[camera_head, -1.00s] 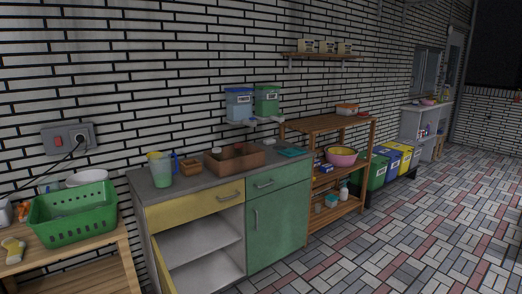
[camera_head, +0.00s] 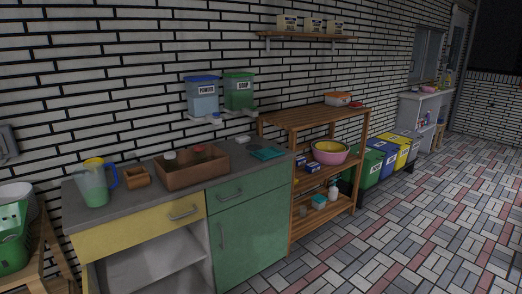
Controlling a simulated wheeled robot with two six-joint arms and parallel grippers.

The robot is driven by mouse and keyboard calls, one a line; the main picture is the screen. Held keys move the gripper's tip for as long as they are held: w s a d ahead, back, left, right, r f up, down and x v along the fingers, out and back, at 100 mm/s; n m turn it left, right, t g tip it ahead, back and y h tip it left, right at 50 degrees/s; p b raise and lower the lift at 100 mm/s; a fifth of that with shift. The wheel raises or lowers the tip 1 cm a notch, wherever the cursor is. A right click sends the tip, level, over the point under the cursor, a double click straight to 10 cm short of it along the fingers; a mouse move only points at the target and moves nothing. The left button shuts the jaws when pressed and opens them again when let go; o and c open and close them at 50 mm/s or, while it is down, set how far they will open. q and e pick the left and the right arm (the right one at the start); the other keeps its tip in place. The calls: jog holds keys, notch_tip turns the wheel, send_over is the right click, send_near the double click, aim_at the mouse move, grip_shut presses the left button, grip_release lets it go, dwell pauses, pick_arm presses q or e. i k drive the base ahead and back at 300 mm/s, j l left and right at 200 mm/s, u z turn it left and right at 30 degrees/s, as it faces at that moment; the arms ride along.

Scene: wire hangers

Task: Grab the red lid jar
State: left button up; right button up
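A brown wooden box (camera_head: 191,172) stands on the grey counter top (camera_head: 130,195). Small items stick up out of it. One has a reddish top (camera_head: 198,150) and another a whitish top (camera_head: 169,156). They are too small to tell for sure whether one is the red lid jar. The box walls hide their lower parts. Neither of my grippers is in view.
The cabinet's lower left compartment is open. A wooden shelf (camera_head: 313,118) stands to the right. Tiled floor (camera_head: 420,225) is free.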

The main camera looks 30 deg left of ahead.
aim_at(200, 155)
jog(key=i, duration=0.45)
jog(key=i+l, duration=0.15)
jog(key=i, duration=0.25)
jog(key=i+j+u, duration=0.25)
jog(key=u, duration=0.25)
jog(key=i+u, duration=0.95)
jog(key=k+j, duration=0.05)
jog(key=k, duration=0.05)
